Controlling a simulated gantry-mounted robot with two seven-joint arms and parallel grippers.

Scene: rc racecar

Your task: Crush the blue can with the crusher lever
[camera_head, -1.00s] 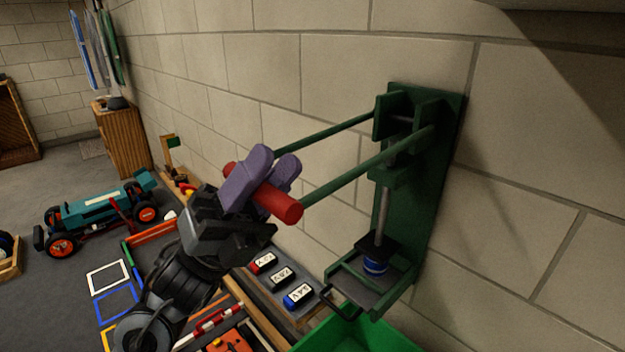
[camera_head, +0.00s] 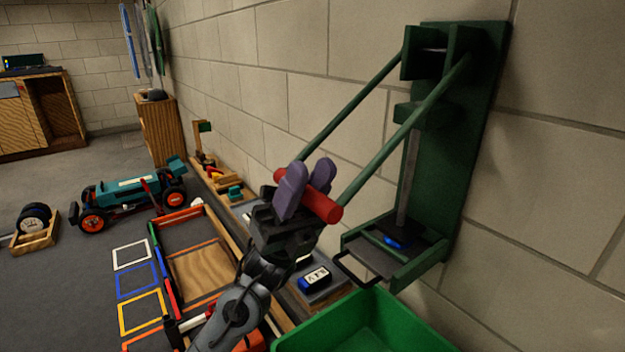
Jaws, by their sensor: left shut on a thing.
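The green crusher (camera_head: 452,150) is fixed to the block wall at the right. Its two lever arms (camera_head: 400,135) slope down to the left to a red handle bar (camera_head: 322,206). My left gripper (camera_head: 305,190), with purple fingers, is shut on the red handle. The crusher's dark press plate is down on the blue can (camera_head: 395,241), of which only a low, flattened-looking blue part shows on the crusher's base; the rest is hidden under the plate. My right gripper is not in view.
A green bin (camera_head: 365,325) stands below the crusher. A teal racecar (camera_head: 130,195), coloured floor frames (camera_head: 138,280) and a wheel crate (camera_head: 35,238) are at the left.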

